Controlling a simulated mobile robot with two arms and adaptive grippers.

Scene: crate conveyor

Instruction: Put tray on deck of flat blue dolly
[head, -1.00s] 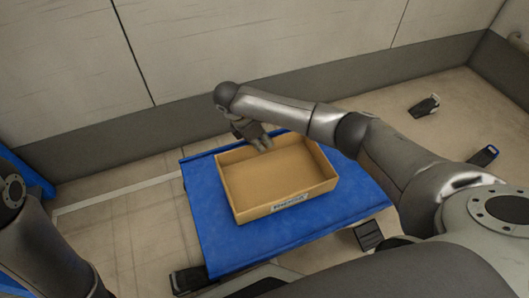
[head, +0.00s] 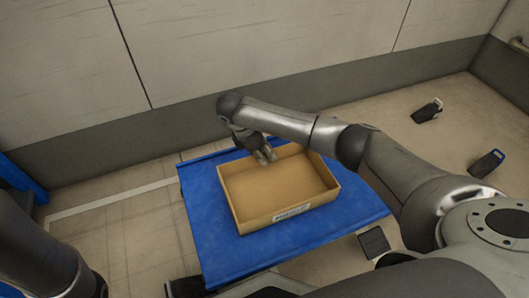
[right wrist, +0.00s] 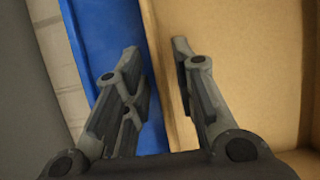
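The tray (head: 291,213) is a shallow, open, tan box with a white label on its near wall. It rests on the deck of the flat blue dolly (head: 215,239) and looks empty. My right gripper (head: 267,157) is at the tray's far wall. In the right wrist view its two fingers (right wrist: 160,55) are apart, on either side of the tray wall (right wrist: 165,85), one over the blue deck (right wrist: 88,30) and one inside the tray. A gap shows beside the wall. My left gripper is out of the picture; only part of my left arm shows.
A pale wall with a dark grey base (head: 130,162) runs behind the dolly. Two small black objects lie on the floor at right, one upper (head: 427,110) and one lower (head: 487,163). A blue structure (head: 20,180) stands at the left edge. Tan floor lies left of the dolly.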

